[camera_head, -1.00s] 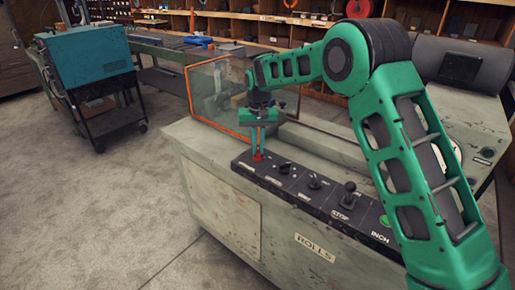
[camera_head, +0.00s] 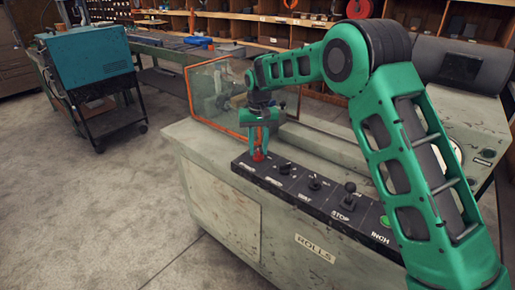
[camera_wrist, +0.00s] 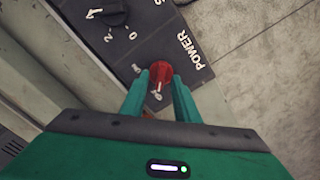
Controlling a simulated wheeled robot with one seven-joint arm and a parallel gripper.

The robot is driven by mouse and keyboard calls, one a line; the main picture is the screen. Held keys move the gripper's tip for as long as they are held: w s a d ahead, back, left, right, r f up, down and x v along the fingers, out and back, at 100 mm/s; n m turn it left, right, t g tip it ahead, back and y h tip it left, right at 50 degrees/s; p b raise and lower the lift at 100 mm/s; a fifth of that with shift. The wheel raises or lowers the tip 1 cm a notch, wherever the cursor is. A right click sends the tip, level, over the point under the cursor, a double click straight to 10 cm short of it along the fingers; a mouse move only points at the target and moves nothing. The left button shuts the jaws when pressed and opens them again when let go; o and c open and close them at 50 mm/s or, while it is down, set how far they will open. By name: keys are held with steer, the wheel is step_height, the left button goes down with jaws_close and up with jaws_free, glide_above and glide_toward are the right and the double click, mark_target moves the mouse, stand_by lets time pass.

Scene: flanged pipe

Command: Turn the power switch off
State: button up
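The red power knob (camera_head: 258,156) is at the far left end of the black control strip on the machine. In the wrist view the red knob (camera_wrist: 160,72) sits beside the white POWER label (camera_wrist: 188,48). A small white pointer mark shows at its lower side; the small position lettering around it is too blurred to read surely. My gripper (camera_head: 259,148) points down over the knob. In the wrist view my gripper (camera_wrist: 159,82) is open, with one green finger on each side of the knob. I cannot tell whether the fingers touch it.
A black selector knob (camera_wrist: 107,10) is next to the power knob. Further along the strip are more black knobs (camera_head: 315,182), a STOP lever (camera_head: 349,190) and a green INCH button (camera_head: 385,221). An orange-framed clear guard (camera_head: 210,92) stands behind my gripper.

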mark_target(258, 150)
step_height(258, 150, up, 11)
steer(key=shift+f, duration=0.15)
stand_by(0.4)
